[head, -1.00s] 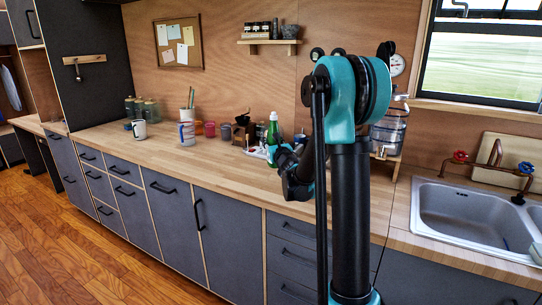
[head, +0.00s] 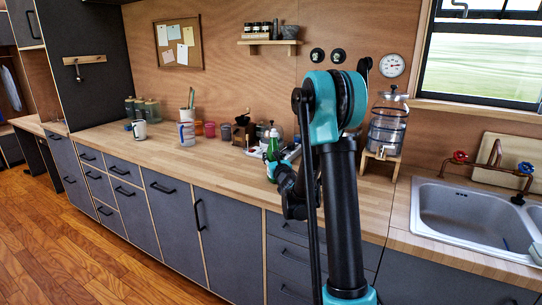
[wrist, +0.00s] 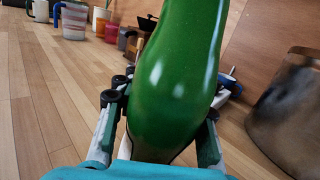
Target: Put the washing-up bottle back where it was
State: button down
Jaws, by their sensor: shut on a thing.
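The green washing-up bottle (head: 272,151) is upright or nearly so over the wooden counter, left of my arm in the head view. My gripper (head: 277,172) is shut on it, low on its body. In the wrist view the bottle (wrist: 178,85) fills the middle, with a finger of my gripper (wrist: 158,125) on each side. The bottle's base is hidden, so I cannot tell whether it touches the counter.
A tray (head: 291,154) with several items lies behind the bottle. Mugs stand further left, including a striped one (head: 187,133). A glass dispenser (head: 387,125) on a wooden stand and the sink (head: 470,215) are to the right. The counter's front left is clear.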

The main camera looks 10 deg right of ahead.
jog(key=c, duration=1.6)
grip_release()
jog(key=shift+f, duration=0.15)
jog(key=o, duration=0.7)
jog(key=s, duration=0.4)
jog(key=s+d, duration=0.1)
jog(key=s, duration=0.3)
jog(key=s+d, duration=0.1)
jog(key=s, duration=0.2)
jog(key=shift+s+f, duration=0.3)
jog(key=shift+s, duration=0.1)
